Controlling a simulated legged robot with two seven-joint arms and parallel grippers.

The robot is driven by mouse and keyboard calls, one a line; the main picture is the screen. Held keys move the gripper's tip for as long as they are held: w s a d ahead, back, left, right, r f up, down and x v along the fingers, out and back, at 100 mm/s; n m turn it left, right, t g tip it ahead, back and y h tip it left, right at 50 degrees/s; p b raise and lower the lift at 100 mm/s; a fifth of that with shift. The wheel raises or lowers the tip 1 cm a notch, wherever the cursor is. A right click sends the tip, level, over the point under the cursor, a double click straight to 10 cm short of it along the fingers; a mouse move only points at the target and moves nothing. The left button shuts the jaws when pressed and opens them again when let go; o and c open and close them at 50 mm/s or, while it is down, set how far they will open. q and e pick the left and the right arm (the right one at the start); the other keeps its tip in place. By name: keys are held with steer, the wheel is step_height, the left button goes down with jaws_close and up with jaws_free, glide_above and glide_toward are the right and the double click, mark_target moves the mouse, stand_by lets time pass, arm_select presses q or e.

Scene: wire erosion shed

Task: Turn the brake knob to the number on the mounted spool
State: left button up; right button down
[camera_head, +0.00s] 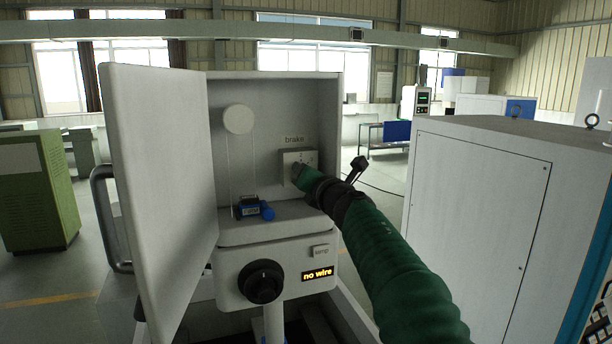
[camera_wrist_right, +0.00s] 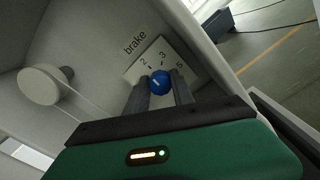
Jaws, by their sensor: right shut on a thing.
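The blue brake knob (camera_wrist_right: 159,82) sits on a white scale plate (camera_wrist_right: 145,65) marked 2, 3 and 5 under the word "brake". It carries a small pale mark; which number that points at is hard to tell. My right gripper (camera_wrist_right: 161,88) is shut on the knob, one dark finger on each side. In the head view the right gripper (camera_head: 298,172) reaches the brake plate (camera_head: 301,156) and hides the knob. A blue and dark spool-like item (camera_head: 250,208) is on the cabinet's ledge; no number is readable on it. My left gripper is not in view.
A white round disc (camera_head: 238,119) with thin wire lines hanging from it is on the back wall. The open cabinet door (camera_head: 160,170) stands at left. Below are a black knob (camera_head: 261,281) and a "no wire" display (camera_head: 317,273). A large white cabinet (camera_head: 480,210) stands at right.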

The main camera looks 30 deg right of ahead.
steer(key=shift+w+f+n, duration=0.1)
steer(key=shift+f+n, duration=0.2)
steer(key=shift+f, duration=0.1)
steer(key=c, duration=1.4)
jaws_free()
steer(key=o, duration=0.3)
steer(key=shift+r, duration=0.1)
steer(key=shift+w, duration=0.1)
steer(key=shift+r, duration=0.1)
